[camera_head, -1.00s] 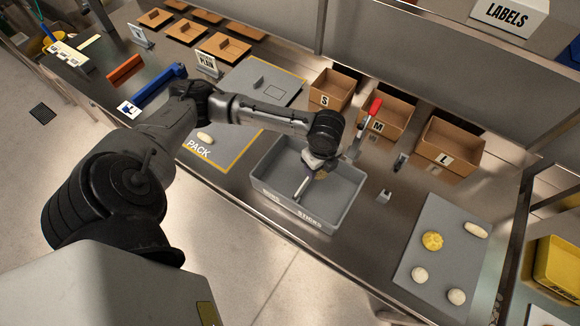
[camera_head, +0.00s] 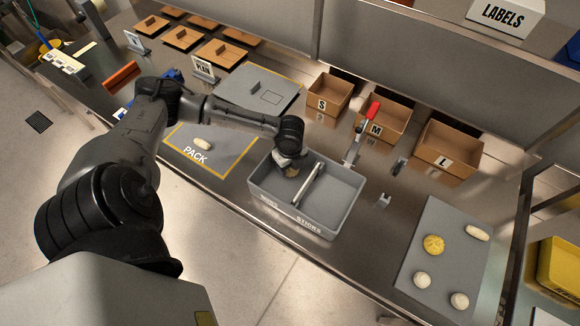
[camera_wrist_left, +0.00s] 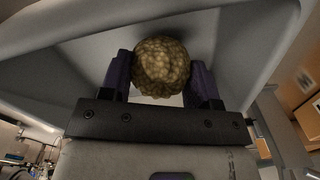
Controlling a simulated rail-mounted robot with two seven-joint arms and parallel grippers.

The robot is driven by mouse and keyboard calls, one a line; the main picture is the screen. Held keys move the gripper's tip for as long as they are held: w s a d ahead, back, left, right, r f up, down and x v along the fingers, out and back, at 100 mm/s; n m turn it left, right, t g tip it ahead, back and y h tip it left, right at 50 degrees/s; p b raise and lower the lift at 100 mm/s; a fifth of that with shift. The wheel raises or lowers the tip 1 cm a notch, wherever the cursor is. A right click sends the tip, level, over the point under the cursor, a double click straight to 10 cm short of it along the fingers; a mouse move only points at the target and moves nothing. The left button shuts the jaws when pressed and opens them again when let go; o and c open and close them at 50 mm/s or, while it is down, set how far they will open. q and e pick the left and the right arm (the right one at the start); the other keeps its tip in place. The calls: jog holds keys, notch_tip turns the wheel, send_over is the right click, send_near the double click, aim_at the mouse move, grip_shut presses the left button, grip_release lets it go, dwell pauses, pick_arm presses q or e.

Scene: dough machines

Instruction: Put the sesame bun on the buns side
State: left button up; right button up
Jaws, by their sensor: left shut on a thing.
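My left gripper (camera_head: 291,168) is over the left compartment of the grey two-part bin (camera_head: 340,222), whose front wall reads BUNS at left and STICKS at right. In the left wrist view the gripper (camera_wrist_left: 160,85) is shut on a round, bumpy, seed-covered bun, the sesame bun (camera_wrist_left: 161,66). The bun is held between the two dark fingers, with the grey bin walls around it. In the head view the sesame bun (camera_head: 290,173) shows only partly under the gripper. A light divider (camera_head: 309,186) splits the bin. My right gripper is not in view.
A grey board (camera_head: 440,262) at right holds a yellow bun (camera_head: 433,245), two pale round buns and a pale oblong piece. Open cartons S (camera_head: 322,104), M (camera_head: 376,129) and L (camera_head: 442,162) stand behind the bin. A pale oblong piece (camera_head: 202,144) lies on the PACK mat.

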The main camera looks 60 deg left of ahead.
pick_arm(q)
jog(key=shift+f, duration=0.85)
jog(key=o, duration=0.9)
jog(key=shift+f, duration=0.1)
jog(key=shift+o, duration=0.2)
notch_tip(320, 180, up, 11)
jog(key=shift+f+p, duration=0.15)
jog(key=shift+p, duration=0.55)
jog(key=shift+r, duration=0.85)
